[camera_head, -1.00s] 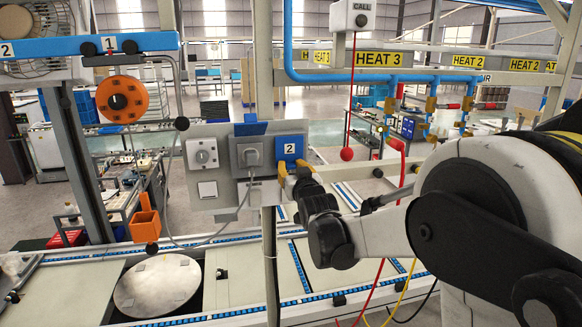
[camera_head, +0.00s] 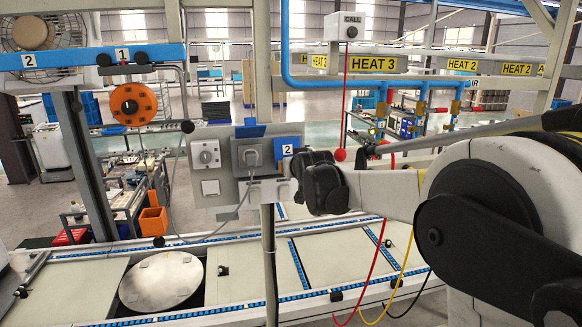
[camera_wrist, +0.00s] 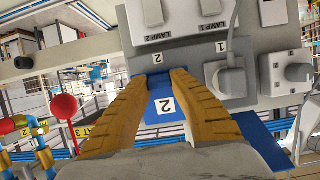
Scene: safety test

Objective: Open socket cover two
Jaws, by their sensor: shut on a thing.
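Socket cover two is the blue cover with a white "2" label, on the grey panel in the head view (camera_head: 289,143). In the wrist view the cover (camera_wrist: 166,105) lies between the yellow fingers of my gripper (camera_wrist: 165,76), which is shut on it. In the head view my dark wrist hides the fingers and part of the cover. I cannot tell exactly how far the cover is tilted. Socket one (camera_head: 252,154), just left of it, has a plug in it and its blue cover (camera_head: 250,129) is raised above.
The grey panel (camera_head: 205,133) also carries a knob and a switch. A red ball (camera_head: 340,155) hangs on a cord to the right of my wrist. Blue pipes and valves stand farther right. A grey cable (camera_head: 238,207) hangs from the plug.

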